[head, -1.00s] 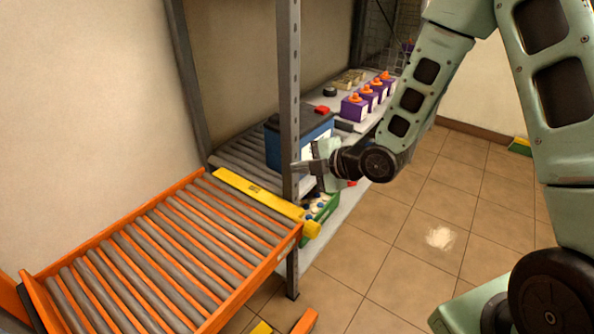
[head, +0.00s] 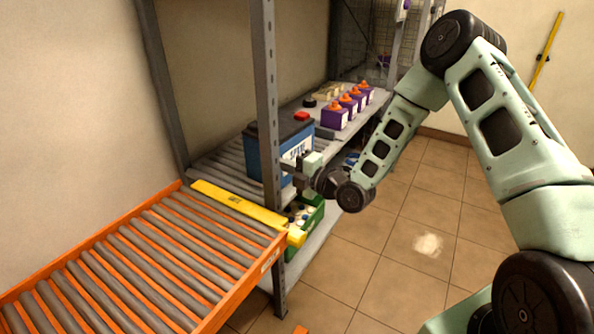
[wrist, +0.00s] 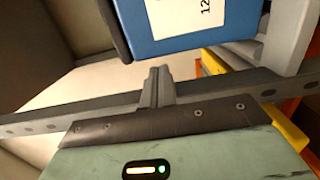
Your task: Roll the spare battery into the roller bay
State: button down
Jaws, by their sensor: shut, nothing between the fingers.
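The spare battery (head: 262,152) is a blue block with a dark top, a red cap and a white label. It stands upright on a grey roller bed (head: 215,165) in the rack, partly behind the front post. My gripper (head: 284,170) is shut and empty, at the battery's front side just right of the post. In the wrist view, my closed fingers (wrist: 156,84) point toward the blue battery (wrist: 200,45); a gap seems to show, but contact is hard to judge. The orange-framed roller table (head: 140,262) adjoins the roller bed on the left.
A yellow bar (head: 240,208) lies across the joint between table and rack. The perforated post (head: 268,110) stands close to my gripper. Purple batteries with orange caps (head: 334,117) stand farther along the shelf. A green crate (head: 312,212) sits below. Open tiled floor lies right.

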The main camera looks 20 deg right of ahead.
aim_at(305, 138)
jog(key=shift+x, duration=1)
jog(key=w+d+b, duration=0.3)
jog(key=w+d, duration=0.2)
jog(key=w+d+b, duration=0.2)
jog(key=w+d, duration=0.3)
jog(key=shift+w+d+f+b, duration=0.1)
jog(key=shift+w+d+b, duration=0.15)
jog(key=shift+w+b, duration=0.15)
jog(key=shift+w+d, duration=0.2)
jog(key=shift+s, duration=0.15)
